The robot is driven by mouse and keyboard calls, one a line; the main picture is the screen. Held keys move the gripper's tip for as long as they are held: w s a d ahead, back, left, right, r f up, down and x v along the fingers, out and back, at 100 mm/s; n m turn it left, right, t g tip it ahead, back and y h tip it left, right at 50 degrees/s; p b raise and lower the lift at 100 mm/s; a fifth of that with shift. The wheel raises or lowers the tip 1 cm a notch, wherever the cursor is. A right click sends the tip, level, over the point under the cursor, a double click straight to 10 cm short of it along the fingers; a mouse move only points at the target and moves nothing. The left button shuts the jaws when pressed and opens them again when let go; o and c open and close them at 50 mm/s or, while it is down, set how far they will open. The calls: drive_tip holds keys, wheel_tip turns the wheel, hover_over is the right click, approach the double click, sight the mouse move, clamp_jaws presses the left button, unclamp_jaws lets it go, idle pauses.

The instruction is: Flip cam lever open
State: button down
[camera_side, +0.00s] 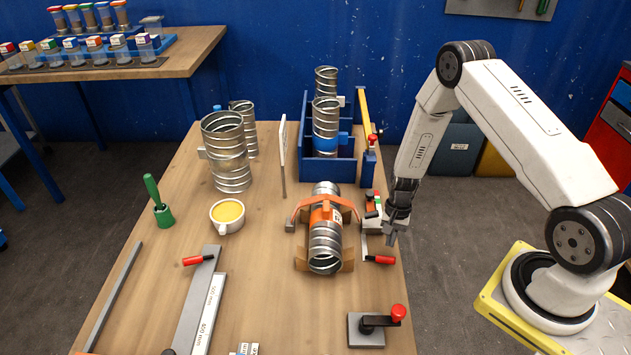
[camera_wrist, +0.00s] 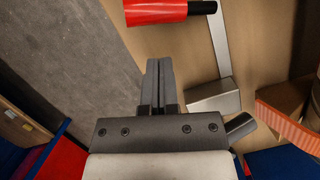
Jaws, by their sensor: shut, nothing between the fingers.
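A lever with a red grip (camera_side: 380,259) and a black end lies near the table's right edge, beside the clamped duct. The wrist view shows its red grip (camera_wrist: 155,12) at the top, with a flat metal arm (camera_wrist: 219,45) running to a grey metal block (camera_wrist: 214,96). My gripper (camera_side: 391,240) points down just behind the red grip and over the table's right edge. In the wrist view its fingers (camera_wrist: 158,62) are together and empty, apart from the grip. A spiral duct (camera_side: 325,248) with an orange strap (camera_side: 322,200) lies in a cradle to the left.
A block with red and green parts (camera_side: 373,205) sits beside my gripper. A plate with a red-knobbed handle (camera_side: 398,312) is at the front right. Another red-handled lever (camera_side: 198,260) is on the left. A blue rack (camera_side: 322,172) holds ducts behind. A cup (camera_side: 228,215) stands left.

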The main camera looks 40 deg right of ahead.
drive_tip(key=shift+s+a+f, duration=0.15)
drive_tip(key=shift+s+a, duration=0.1)
drive_tip(key=shift+a, duration=0.25)
drive_tip(key=shift+s+a+f, duration=0.1)
drive_tip(key=shift+s+a, duration=0.15)
drive_tip(key=shift+a, duration=0.2)
drive_tip(key=shift+s+a+f, duration=0.15)
drive_tip(key=shift+s+a, duration=0.35)
drive_tip(key=shift+a, duration=0.15)
drive_tip(key=shift+s, duration=0.1)
drive_tip(key=shift+w+d, duration=0.25)
drive_tip(key=shift+d, duration=0.2)
drive_tip(key=d, duration=0.1)
drive_tip(key=w+d, duration=0.1)
drive_tip(key=d+r, duration=0.1)
drive_tip(key=shift+w, duration=0.3)
drive_tip(key=v, duration=1)
